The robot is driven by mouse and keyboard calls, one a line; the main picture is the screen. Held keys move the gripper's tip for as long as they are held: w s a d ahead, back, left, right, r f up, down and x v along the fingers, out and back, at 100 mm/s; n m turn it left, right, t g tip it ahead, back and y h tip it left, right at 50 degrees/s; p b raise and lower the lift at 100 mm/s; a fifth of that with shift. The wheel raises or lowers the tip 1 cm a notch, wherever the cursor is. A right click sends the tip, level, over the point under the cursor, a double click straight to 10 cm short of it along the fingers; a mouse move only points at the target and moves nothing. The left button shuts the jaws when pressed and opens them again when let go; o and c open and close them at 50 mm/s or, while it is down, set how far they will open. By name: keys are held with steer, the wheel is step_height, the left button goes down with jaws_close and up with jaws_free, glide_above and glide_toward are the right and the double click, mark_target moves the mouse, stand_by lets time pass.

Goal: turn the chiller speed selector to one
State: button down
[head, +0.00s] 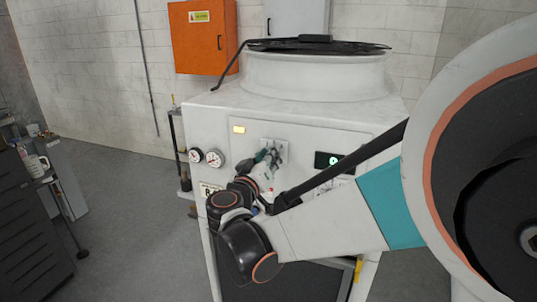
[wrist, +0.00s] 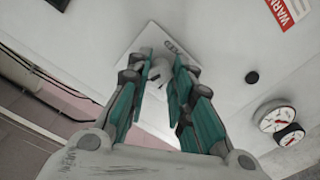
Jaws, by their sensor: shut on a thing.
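The chiller speed selector is a pale knob (wrist: 159,73) on a light square plate (wrist: 149,36) on the white front panel. In the wrist view it sits between the teal finger pads of my gripper (wrist: 161,80), which is shut on it. In the head view, the plate (head: 281,147) shows on the machine front, with my gripper (head: 266,162) reaching up to it. The knob is mostly hidden there by the fingers. Its pointing direction and the position marks cannot be read in either view.
Two round gauges (head: 205,157) are left of the selector. A lit yellow indicator (head: 239,129) is above left. A dark display (head: 328,160) with a green sign is to the right, partly behind my arm. The white chiller (head: 220,111) has a round top.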

steer(key=n, duration=1.2)
steer(key=shift+a+f+p, duration=0.1)
steer(key=shift+p, duration=0.25)
steer(key=shift+n, duration=0.3)
steer(key=c, duration=1.4)
jaws_free()
